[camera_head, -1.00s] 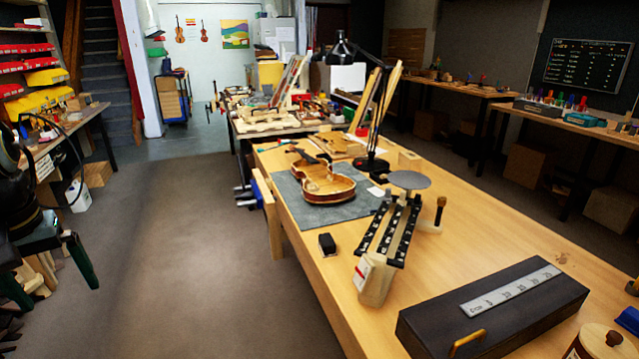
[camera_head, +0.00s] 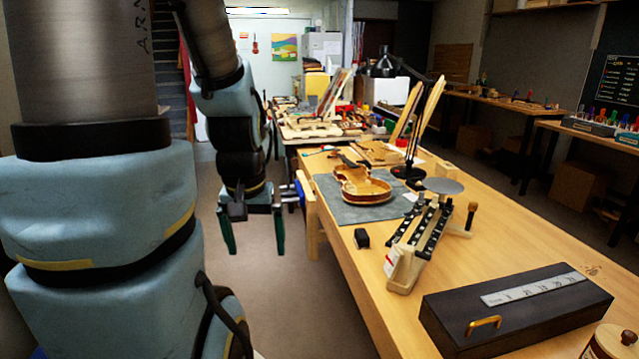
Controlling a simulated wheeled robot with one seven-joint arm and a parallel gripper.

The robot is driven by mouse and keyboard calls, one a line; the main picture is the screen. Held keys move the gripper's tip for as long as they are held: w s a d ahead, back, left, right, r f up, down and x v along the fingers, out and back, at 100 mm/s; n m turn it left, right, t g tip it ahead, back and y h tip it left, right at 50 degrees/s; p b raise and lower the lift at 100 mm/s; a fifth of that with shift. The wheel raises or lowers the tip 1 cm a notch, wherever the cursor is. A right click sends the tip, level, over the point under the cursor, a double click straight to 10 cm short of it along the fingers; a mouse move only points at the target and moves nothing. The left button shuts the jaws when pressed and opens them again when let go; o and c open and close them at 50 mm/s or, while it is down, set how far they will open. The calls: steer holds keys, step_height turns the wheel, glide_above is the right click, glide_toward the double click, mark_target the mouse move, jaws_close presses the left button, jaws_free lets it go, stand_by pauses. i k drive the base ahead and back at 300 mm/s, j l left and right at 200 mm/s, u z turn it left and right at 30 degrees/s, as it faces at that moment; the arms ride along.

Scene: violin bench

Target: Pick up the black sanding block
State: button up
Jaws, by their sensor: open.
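The black sanding block (camera_head: 362,238) is a small dark block on the wooden bench, near its left edge. It sits just in front of the grey mat and left of the sloped rack. My gripper (camera_head: 254,248) hangs with its fingers pointing down, left of the bench edge and over the floor. Its two dark green fingers are apart with nothing between them. The block is to the right of my gripper, with a gap between them.
A violin body (camera_head: 363,186) lies on the grey mat (camera_head: 347,210). A sloped rack (camera_head: 405,262) stands right of the block. A dark case (camera_head: 515,315) lies at the front right. A black lamp (camera_head: 410,172) stands behind. The bench (camera_head: 505,238) is clear at right.

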mark_target(361, 240)
steer(key=i+j, duration=0.15)
steer(key=i, duration=0.35)
steer(key=i+j+z, duration=0.1)
steer(key=i, duration=0.4)
